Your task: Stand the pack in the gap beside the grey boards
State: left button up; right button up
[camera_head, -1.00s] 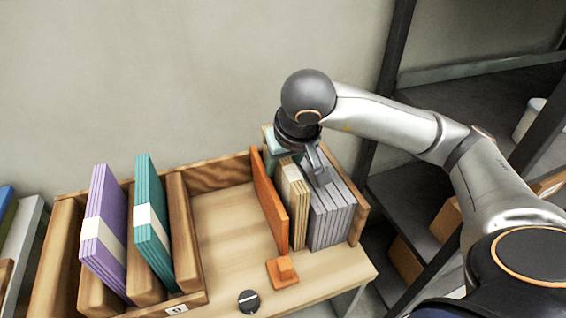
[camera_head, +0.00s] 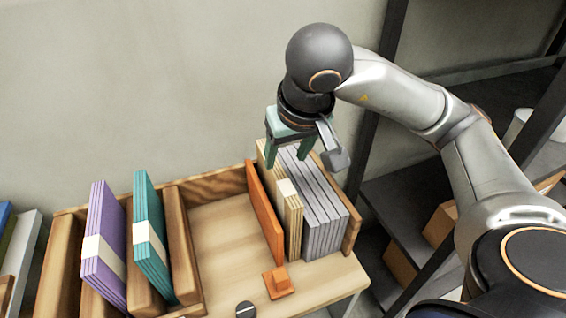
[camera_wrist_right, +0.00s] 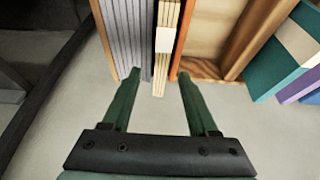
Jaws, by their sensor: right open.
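The cream pack (camera_head: 292,212) with a white band stands upright in the gap between the orange divider (camera_head: 266,212) and the grey boards (camera_head: 325,212). It also shows in the right wrist view (camera_wrist_right: 164,62), beside the grey boards (camera_wrist_right: 126,35). My right gripper (camera_head: 288,155), with green fingers, is open and empty above the pack's far end. In the right wrist view its fingertips (camera_wrist_right: 158,76) are apart, with the pack's end between their lines and no contact visible. My left gripper is not in view.
A purple pack (camera_head: 104,245) and a teal pack (camera_head: 152,240) stand between wooden dividers at the left. An orange block (camera_head: 279,283) and a dark round disc (camera_head: 245,309) are at the front. The wide bay (camera_head: 225,235) left of the orange divider is empty.

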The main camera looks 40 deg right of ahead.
jog(key=shift+v, duration=1.2)
